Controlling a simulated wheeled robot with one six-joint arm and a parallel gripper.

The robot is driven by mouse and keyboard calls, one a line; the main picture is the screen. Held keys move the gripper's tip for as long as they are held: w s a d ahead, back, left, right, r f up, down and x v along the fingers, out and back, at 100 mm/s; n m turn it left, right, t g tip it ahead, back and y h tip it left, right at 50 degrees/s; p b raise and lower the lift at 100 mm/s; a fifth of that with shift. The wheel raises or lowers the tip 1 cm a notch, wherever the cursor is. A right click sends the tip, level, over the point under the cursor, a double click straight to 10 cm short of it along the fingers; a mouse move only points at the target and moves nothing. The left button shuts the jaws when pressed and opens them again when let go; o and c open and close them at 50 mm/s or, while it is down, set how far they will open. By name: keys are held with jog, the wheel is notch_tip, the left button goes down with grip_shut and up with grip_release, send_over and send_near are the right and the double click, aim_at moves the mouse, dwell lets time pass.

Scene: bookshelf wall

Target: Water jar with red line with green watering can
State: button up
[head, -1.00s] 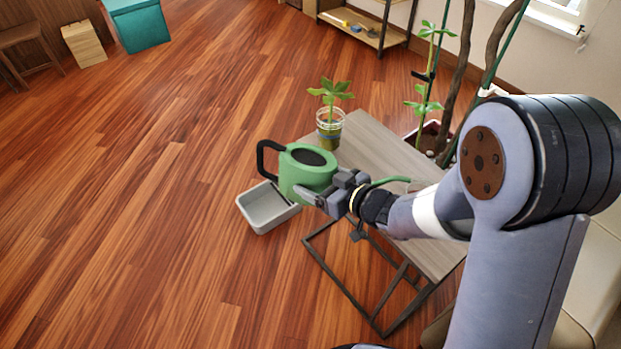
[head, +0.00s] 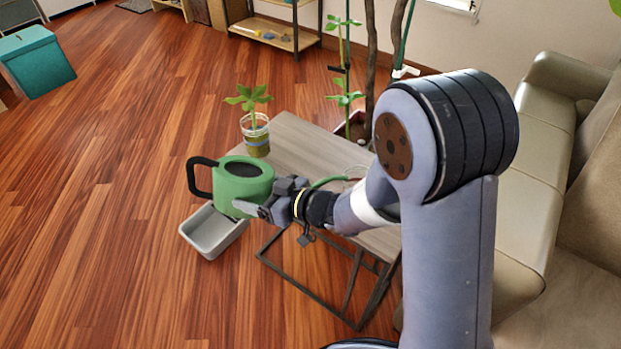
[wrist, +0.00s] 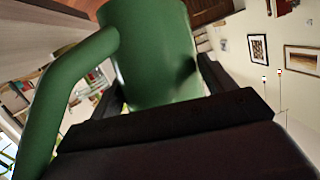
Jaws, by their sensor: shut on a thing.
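The green watering can (head: 240,190) has a black handle on its left and a dark top opening. My gripper (head: 264,206) is shut on its right side and holds it up, roughly level, near the table's left edge. In the wrist view the can's body (wrist: 152,55) fills the upper middle, with its green spout (wrist: 72,90) at left. A clear jar (head: 256,138) with a leafy plant stands upright on the table, behind the can and apart from it. Its visible band looks blue; I see no red line.
The grey wooden table (head: 290,140) has a dark metal frame. A grey tray (head: 206,240) is below the can, left of the table. A tall potted plant (head: 345,100) stands behind the table, a beige sofa (head: 530,190) at right.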

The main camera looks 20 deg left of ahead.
aim_at(266, 182)
jog(key=shift+r, duration=0.3)
dwell(0.4)
jog(key=shift+a+r+y, duration=0.1)
jog(key=shift+r+y, duration=0.3)
jog(key=shift+r, duration=0.1)
jog(key=shift+r, duration=0.15)
jog(key=shift+r, duration=0.15)
jog(key=shift+r+m+y+b, duration=0.4)
jog(key=shift+r+y+b, duration=0.3)
jog(key=shift+r+b, duration=0.3)
dwell(5.5)
